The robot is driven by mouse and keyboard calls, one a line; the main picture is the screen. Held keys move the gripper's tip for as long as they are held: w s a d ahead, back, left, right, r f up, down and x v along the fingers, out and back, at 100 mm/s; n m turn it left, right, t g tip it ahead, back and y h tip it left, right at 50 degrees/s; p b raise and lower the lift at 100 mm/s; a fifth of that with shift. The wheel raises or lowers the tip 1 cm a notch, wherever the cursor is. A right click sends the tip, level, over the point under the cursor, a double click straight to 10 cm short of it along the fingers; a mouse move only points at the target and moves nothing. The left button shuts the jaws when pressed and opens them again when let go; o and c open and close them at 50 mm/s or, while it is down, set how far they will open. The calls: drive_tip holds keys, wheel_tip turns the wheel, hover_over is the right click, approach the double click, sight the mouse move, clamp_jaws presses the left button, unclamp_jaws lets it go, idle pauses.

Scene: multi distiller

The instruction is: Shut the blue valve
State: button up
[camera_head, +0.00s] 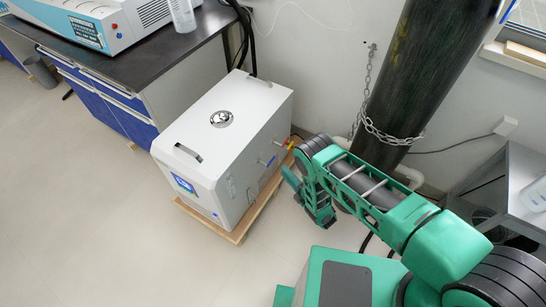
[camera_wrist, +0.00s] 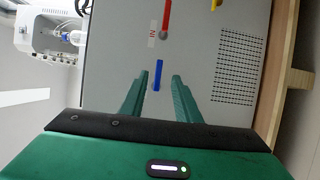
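The blue valve (camera_wrist: 158,75) is a short blue lever on the side panel of a white box. In the wrist view its long side runs up and down the picture, in line with the red lever above it. In the head view the blue valve (camera_head: 270,160) shows on the box's right side. My gripper (camera_wrist: 158,79) is open, with one green finger on each side of the blue lever in the picture. I see no finger touching it; the depth gap is hard to tell. In the head view my arm reaches toward this side from the right.
A red lever (camera_wrist: 167,16) beside a label and a yellow lever (camera_wrist: 215,4) sit on the same panel, near a vent grille (camera_wrist: 238,66). The white box (camera_head: 190,120) stands on a wooden base (camera_head: 237,236). A chained dark cylinder (camera_head: 420,70) stands behind my arm.

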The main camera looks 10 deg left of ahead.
sight(273, 159)
drive_tip(key=x, duration=1)
drive_tip(key=shift+s+a, duration=0.15)
clamp_jaws()
